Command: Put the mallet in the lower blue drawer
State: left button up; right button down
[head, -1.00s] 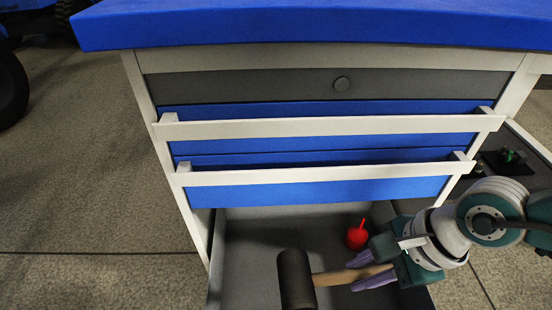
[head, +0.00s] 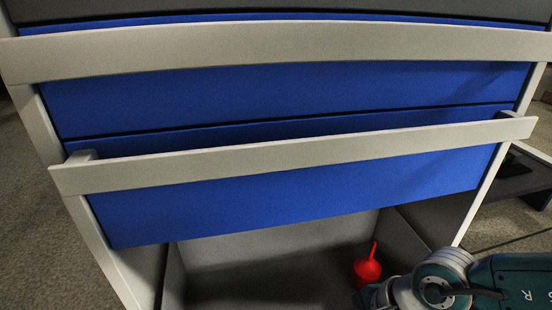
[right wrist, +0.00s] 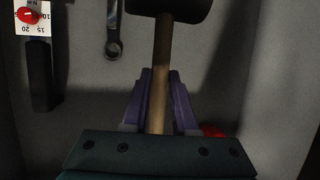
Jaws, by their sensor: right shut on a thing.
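The lower blue drawer (head: 300,200) is in the head view, under the upper blue drawer (head: 300,88). It looks shut, with a long pale handle bar (head: 300,160) across its front. My right gripper (right wrist: 159,112) is shut on the mallet's wooden handle (right wrist: 161,70) in the right wrist view. The mallet's dark head (right wrist: 168,8) is cut off by the top edge there. In the head view only my right wrist shows, low at the right, below the drawer front; the mallet is out of that view. My left gripper is not in view.
An open grey compartment (head: 275,262) lies below the drawers and holds a red bulb-shaped object (head: 367,267). The right wrist view shows a wrench (right wrist: 114,32) and a dark tool (right wrist: 40,75) beside a numbered label. The floor at left is clear.

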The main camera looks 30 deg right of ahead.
jog(key=f+b, duration=0.2)
jog(key=f, duration=0.2)
jog(key=shift+w, duration=0.2)
notch_tip(320, 180, down, 4)
jog(key=b, duration=0.3)
jog(key=shift+b, duration=0.4)
jog(key=shift+s+r, duration=0.1)
jog(key=c, duration=1.1)
grip_release()
jog(key=o, duration=0.4)
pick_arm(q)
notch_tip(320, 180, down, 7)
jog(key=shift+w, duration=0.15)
